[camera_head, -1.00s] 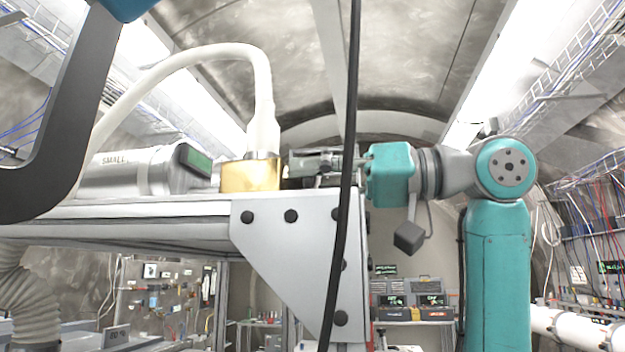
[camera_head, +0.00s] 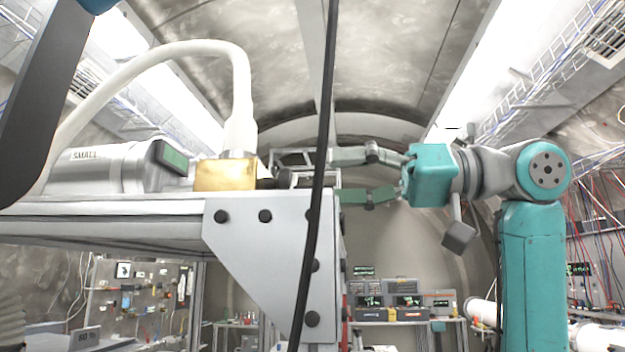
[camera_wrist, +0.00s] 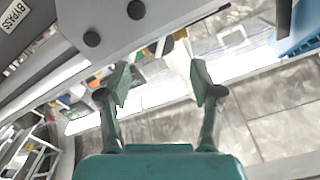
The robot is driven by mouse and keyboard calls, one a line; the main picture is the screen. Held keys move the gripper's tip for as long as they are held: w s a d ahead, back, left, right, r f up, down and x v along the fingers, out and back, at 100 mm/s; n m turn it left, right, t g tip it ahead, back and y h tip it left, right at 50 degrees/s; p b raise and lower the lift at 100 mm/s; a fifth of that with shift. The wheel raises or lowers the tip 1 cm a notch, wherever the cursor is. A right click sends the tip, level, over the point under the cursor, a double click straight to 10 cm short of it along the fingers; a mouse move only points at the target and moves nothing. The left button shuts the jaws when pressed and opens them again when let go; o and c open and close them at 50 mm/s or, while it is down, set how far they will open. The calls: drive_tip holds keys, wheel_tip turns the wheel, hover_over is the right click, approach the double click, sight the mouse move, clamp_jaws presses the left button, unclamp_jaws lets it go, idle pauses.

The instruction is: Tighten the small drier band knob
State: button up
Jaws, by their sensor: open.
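The small drier (camera_head: 105,168) is a silver cylinder marked SMALL with a green display, lying on the bench top at the left. A brass band block (camera_head: 225,174) sits at its right end under a white hose. A dark knob-like part (camera_head: 284,178) sticks out to the right of the brass block; its exact shape is unclear. My gripper (camera_head: 342,176) is open and empty to the right of that part, at about its height, one finger above the other, apart from it. In the wrist view both fingers (camera_wrist: 160,80) are spread with nothing between them; the knob is not visible there.
The bench top (camera_head: 110,206) ends in a bolted steel bracket (camera_head: 268,250) just left of my gripper. A light metal frame (camera_head: 300,160) stands behind the knob area. A black cable (camera_head: 314,220) hangs across the head view. Shelves with equipment (camera_head: 395,305) stand farther back.

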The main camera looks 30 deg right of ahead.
sight(292, 184)
drive_tip(key=shift+v, duration=2.1)
drive_tip(key=w+a+n, duration=0.2)
drive_tip(key=a, duration=0.1)
drive_tip(key=w+a+n, duration=0.2)
drive_tip(key=a, duration=0.1)
drive_tip(key=w+a+n, duration=0.2)
drive_tip(key=a, duration=0.1)
drive_tip(key=shift+w+a+f, duration=0.25)
drive_tip(key=shift+w+a, duration=0.05)
drive_tip(key=shift+w, duration=0.05)
drive_tip(key=c, duration=1.1)
drive_tip(key=shift+c, duration=0.2)
